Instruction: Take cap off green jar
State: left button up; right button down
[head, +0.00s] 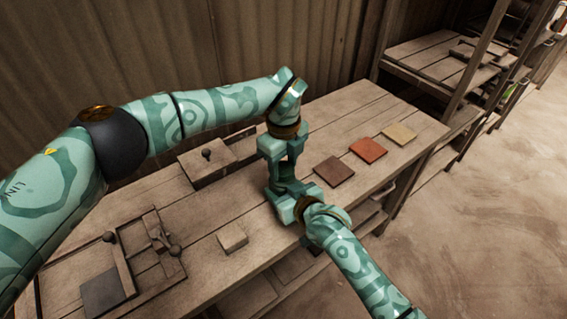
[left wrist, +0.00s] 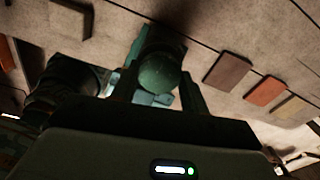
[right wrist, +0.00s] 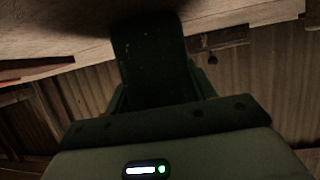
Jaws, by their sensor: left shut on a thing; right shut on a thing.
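The green jar shows as a dark green body (right wrist: 152,60) between the fingers of my right gripper in the right wrist view. A rounded green top, seemingly the cap (left wrist: 160,73), sits between the fingers of my left gripper (left wrist: 158,92) in the left wrist view. In the head view my left gripper (head: 284,170) comes from above and my right gripper (head: 290,205) from the front, close together over the workbench. Both are shut on parts of the jar. The grippers mostly hide the jar in the head view, and I cannot tell whether cap and body are apart.
On the workbench (head: 195,250), brown (head: 334,171), red (head: 368,150) and yellow (head: 399,134) tiles lie right of the grippers. A small pale block (head: 232,237) lies left of them. A wooden press frame (head: 125,270) and a knobbed wooden box (head: 208,165) are further left.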

aim_at(283, 168)
pick_arm(q)
jog(key=shift+r, duration=0.25)
dwell(0.5)
jog(key=shift+r, duration=0.85)
jog(key=shift+r, duration=2.05)
pick_arm(e)
jog(key=shift+c, duration=2.2)
grip_release()
jog(key=shift+s+d, duration=0.1)
